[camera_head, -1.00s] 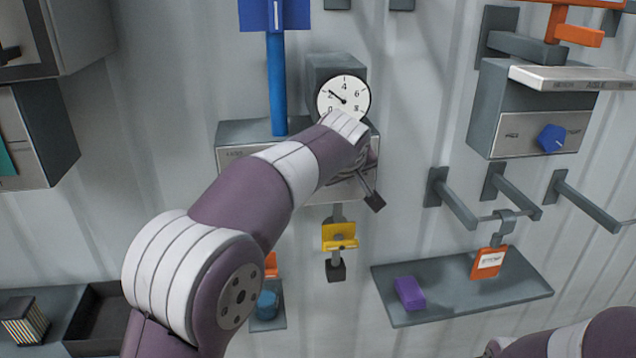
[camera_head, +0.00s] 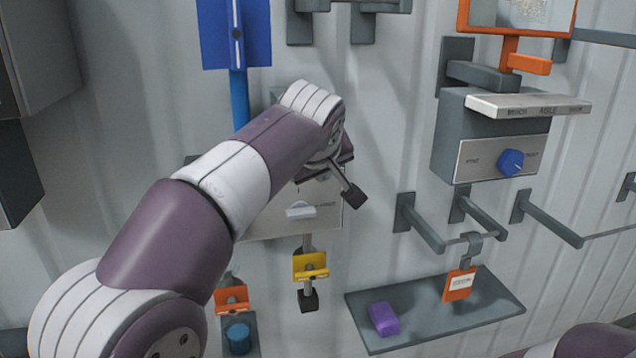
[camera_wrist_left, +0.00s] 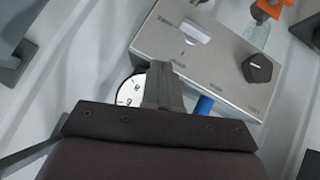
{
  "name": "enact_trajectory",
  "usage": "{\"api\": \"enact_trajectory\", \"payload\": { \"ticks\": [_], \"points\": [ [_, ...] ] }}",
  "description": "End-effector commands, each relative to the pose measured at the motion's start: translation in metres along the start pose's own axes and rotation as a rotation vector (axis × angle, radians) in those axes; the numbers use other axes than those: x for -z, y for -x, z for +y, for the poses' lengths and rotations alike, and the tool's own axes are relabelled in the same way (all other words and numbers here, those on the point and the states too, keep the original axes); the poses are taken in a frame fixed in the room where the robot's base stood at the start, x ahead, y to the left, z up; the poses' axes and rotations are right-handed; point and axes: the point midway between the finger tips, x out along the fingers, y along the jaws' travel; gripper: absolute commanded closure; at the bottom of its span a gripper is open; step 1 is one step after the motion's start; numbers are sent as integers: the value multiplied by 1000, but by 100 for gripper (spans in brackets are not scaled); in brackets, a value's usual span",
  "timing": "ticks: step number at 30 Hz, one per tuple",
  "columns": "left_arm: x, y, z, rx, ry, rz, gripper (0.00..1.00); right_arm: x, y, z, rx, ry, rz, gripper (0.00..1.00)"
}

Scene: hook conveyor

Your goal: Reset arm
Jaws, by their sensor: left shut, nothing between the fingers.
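My left arm reaches up from the lower left of the head view. Its wrist covers the gauge and part of the grey panel (camera_head: 262,222). My left gripper shows in the wrist view (camera_wrist_left: 163,72), with its fingers together and empty. Behind them are the partly covered white gauge (camera_wrist_left: 127,92) and the panel (camera_wrist_left: 215,70), with its white switch and black knob (camera_wrist_left: 258,68). I cannot tell whether the fingers touch anything. My right arm enters at the bottom right of the head view; its gripper is out of frame.
A blue post with a blue plate (camera_head: 235,35) rises beside my left wrist. To the right are a box with a blue knob (camera_head: 512,162), several wall hooks (camera_head: 425,225), an orange tag (camera_head: 459,285) and a shelf (camera_head: 420,330) with a purple block (camera_head: 383,319). Below hangs a yellow clip (camera_head: 310,265).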

Motion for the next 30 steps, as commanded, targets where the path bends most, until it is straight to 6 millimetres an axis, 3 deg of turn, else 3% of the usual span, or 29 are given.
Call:
{"api": "enact_trajectory", "payload": {
  "ticks": [4, 14, 17, 20, 23, 27, 30],
  "points": [
    [1, 12, 4, -1, -1, 0, 100, 1, 8, 0, 0, 0, 1, 100],
    [1, 13, 4, -1, -4, 0, 100, 1, 7, 0, 0, 0, 1, 100],
    [3, 13, 9, -24, -90, 12, 100, 1, 7, 0, 0, 0, 1, 100],
    [-39, -20, 0, -43, -312, -69, 100, 1, 6, 0, 0, 0, 1, 100],
    [-104, -61, -48, -30, -490, -199, 100, 0, -3, 0, 0, 0, 1, 100],
    [-198, -94, -147, 7, -622, -392, 100, -2, -20, 0, 0, 0, 1, 100],
    [-262, -96, -222, 42, -640, -522, 100, -4, -33, 0, 0, 0, 0, 100]
  ]
}}
